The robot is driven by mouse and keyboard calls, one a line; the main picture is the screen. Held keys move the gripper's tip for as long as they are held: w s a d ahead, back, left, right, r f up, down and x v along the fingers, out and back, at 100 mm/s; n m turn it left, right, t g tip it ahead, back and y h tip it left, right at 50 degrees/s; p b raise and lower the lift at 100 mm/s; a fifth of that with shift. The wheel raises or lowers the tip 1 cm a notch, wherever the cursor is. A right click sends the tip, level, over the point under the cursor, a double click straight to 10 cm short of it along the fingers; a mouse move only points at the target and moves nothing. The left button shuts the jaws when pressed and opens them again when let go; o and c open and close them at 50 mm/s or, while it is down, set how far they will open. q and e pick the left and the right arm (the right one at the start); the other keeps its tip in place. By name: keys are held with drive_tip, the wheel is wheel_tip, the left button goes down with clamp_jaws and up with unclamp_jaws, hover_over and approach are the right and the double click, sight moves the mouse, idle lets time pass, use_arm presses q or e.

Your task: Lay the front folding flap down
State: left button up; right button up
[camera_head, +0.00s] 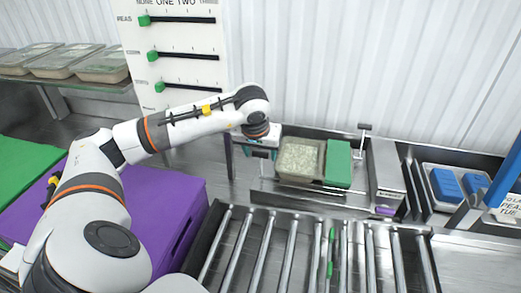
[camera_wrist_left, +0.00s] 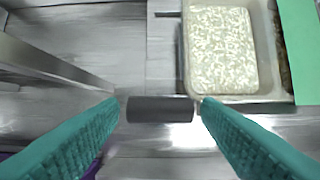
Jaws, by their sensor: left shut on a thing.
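A clear tray of rice (camera_head: 299,158) sits in the metal station, with a green panel (camera_head: 338,164) against its right side. Both show in the left wrist view, the rice tray (camera_wrist_left: 222,52) at top right and the green panel (camera_wrist_left: 300,45) at the right edge. My left gripper (camera_head: 260,153) is at the left end of the tray. In the wrist view its teal fingers (camera_wrist_left: 160,108) are closed on the ends of a short dark grey bar (camera_wrist_left: 160,109), beside the tray's near left corner. Which flap the bar belongs to cannot be told. My right gripper is not in view.
A T-shaped handle (camera_head: 364,127) stands at the station's back right. Rollers (camera_head: 290,250) run along the front. A purple box (camera_head: 165,205) is at left, and blue blocks (camera_head: 445,184) lie in a bin at right. A slider board (camera_head: 175,50) stands behind my arm.

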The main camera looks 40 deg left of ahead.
use_arm(q)
drive_tip(key=shift+s+d+f, duration=0.15)
drive_tip(key=shift+s, duration=0.15)
drive_tip(key=shift+s+d+f+b, duration=0.3)
drive_tip(key=shift+s+b, duration=0.25)
drive_tip(key=shift+s+d+f+b, duration=0.3)
drive_tip(key=shift+s+f+b, duration=0.05)
drive_tip(key=shift+s+b, duration=0.25)
drive_tip(key=shift+s+d+f+b, duration=0.3)
drive_tip(key=shift+s+b, duration=0.2)
drive_tip(key=shift+b, duration=0.05)
drive_tip(key=shift+o, duration=0.7)
drive_tip(key=shift+r, duration=0.15)
drive_tip(key=p+v, duration=0.4)
drive_tip(key=v, duration=0.3)
